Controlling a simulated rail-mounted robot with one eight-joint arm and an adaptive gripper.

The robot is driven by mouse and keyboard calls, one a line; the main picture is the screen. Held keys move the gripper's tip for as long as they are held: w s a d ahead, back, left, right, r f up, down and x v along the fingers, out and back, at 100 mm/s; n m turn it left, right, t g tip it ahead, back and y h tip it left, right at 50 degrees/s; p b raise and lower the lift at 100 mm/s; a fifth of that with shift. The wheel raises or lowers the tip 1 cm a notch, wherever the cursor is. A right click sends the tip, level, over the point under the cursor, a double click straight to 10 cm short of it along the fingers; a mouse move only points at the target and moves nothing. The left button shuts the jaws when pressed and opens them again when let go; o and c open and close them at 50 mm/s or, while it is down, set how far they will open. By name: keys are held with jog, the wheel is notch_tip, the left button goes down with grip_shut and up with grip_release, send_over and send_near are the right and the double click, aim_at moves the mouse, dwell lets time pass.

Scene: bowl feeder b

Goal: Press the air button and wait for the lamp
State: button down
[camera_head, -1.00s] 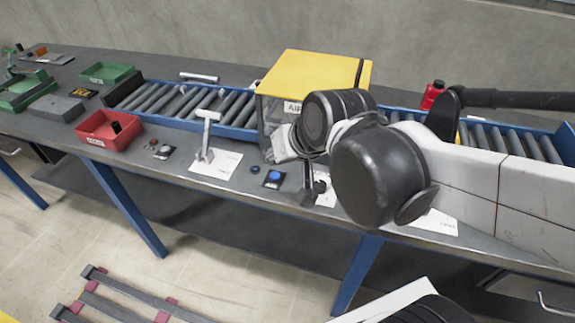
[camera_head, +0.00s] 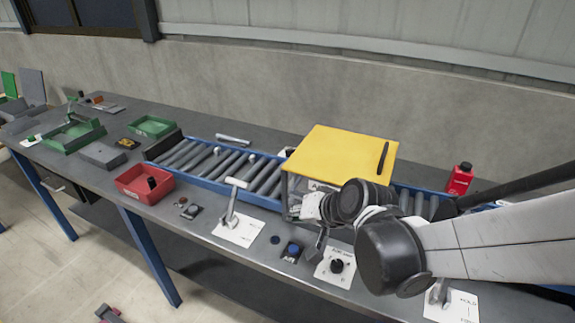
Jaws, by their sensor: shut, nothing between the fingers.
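A blue push button (camera_head: 293,249) sits on a small dark plate near the bench's front edge, in front of the yellow-lidded box (camera_head: 345,152). I take it for the air button, but its own label is not readable. A flat dark blue disc (camera_head: 275,240) lies just left of it; I cannot tell whether it is the lamp or whether anything is lit. My gripper (camera_head: 318,250) is shut and empty, pointing down just right of the blue button and apart from it in the picture. My wrist partly hides the front of the box.
A black knob on a white plate (camera_head: 325,274) is close to my gripper. A lever on a white plate (camera_head: 236,233) stands to the left. A red tray (camera_head: 133,184), green trays and a roller conveyor (camera_head: 205,163) lie further left. A red bottle (camera_head: 459,179) stands at the back right.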

aim_at(295, 249)
dwell(0.4)
notch_tip(295, 249, down, 9)
jog(key=b, duration=0.7)
jog(key=shift+b, duration=0.35)
dwell(1.0)
jog(key=shift+f+b, duration=0.35)
jog(key=shift+b, duration=0.05)
jog(key=shift+f+b, duration=0.4)
jog(key=shift+b, duration=0.05)
dwell(0.6)
dwell(0.4)
jog(key=shift+r+p, duration=0.75)
jog(key=shift+r, duration=0.1)
